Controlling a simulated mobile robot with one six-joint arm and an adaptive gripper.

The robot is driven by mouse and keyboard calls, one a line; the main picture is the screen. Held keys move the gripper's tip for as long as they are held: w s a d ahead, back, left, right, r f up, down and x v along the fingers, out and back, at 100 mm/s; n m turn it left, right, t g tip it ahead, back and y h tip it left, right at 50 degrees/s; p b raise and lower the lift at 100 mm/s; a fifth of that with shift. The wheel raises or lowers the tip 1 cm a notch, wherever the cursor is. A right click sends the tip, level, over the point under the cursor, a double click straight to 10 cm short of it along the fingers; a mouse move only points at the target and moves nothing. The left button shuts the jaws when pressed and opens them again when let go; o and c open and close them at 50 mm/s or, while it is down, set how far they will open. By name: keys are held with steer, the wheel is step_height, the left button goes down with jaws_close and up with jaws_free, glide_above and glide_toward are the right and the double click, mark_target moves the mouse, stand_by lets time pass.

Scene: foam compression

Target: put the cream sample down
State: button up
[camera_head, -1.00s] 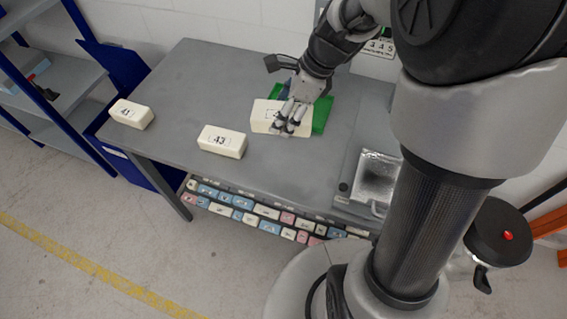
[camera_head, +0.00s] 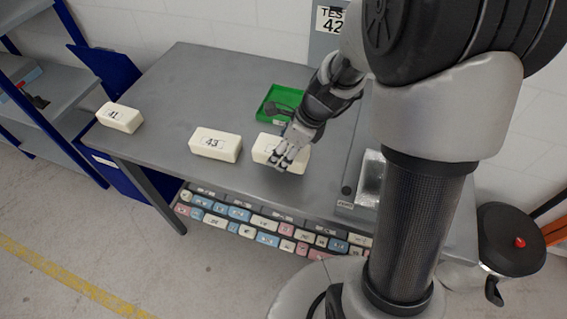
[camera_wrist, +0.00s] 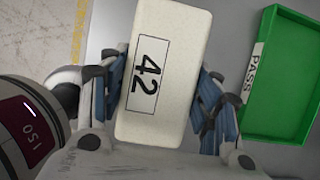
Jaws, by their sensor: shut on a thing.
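The cream sample (camera_head: 265,149) is a cream block partly hidden by my gripper in the head view. In the wrist view the cream sample (camera_wrist: 165,75) carries a label reading 42 and sits between the blue finger pads. My gripper (camera_head: 284,158) is shut on it near the front edge of the grey table (camera_head: 190,90); it also shows in the wrist view (camera_wrist: 163,100). I cannot tell whether the block touches the table. The block lies beside the green tray (camera_wrist: 290,120), marked PASS, not in it.
Two more cream blocks, one marked 43 (camera_head: 215,144) and one marked 41 (camera_head: 119,117), lie to the left. A metal plate device (camera_head: 369,178) is on the right. Racks of coloured samples (camera_head: 270,238) are below the table. The table's back left is clear.

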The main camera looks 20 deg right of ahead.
step_height(320, 180, down, 4)
steer(key=shift+f+b, duration=0.25)
steer(key=shift+b, duration=0.9)
steer(key=shift+r, duration=0.1)
steer(key=o, duration=0.4)
steer(key=shift+c, duration=0.2)
steer(key=o, duration=0.4)
steer(key=shift+o, duration=0.2)
